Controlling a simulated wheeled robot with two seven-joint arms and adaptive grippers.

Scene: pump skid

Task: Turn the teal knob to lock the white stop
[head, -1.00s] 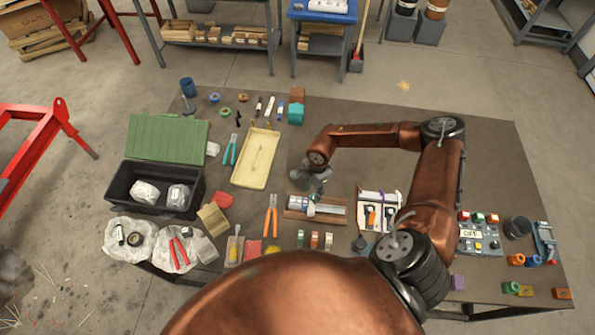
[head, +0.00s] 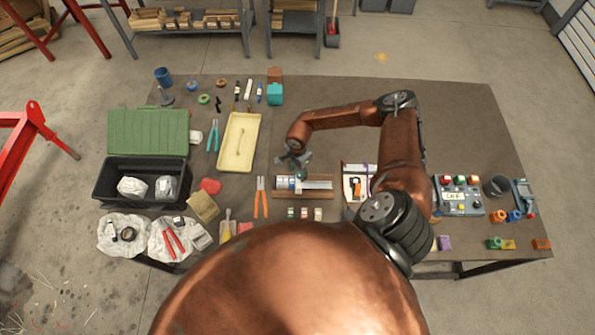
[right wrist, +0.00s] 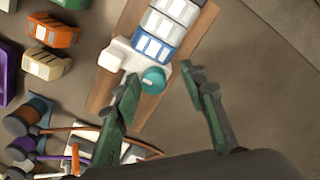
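The teal knob (right wrist: 153,80) sits on the white stop (right wrist: 122,56) at the end of a row of white and blue blocks (right wrist: 165,28) in the right wrist view. The blocks lie on a wooden-based rail, whose bare base (head: 318,195) shows in the head view. My right gripper (right wrist: 160,74) is open and empty. Its green fingers appear on either side of the knob, the left finger closer to it; their height above it is unclear. My left gripper is not in view.
A yellow tray (head: 229,159) and orange-handled pliers (head: 261,197) lie left of the rail. Several small coloured blocks stand before it. A white box with cables (head: 358,168) is to its right, then a control box (head: 462,206). The table behind the rail is clear.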

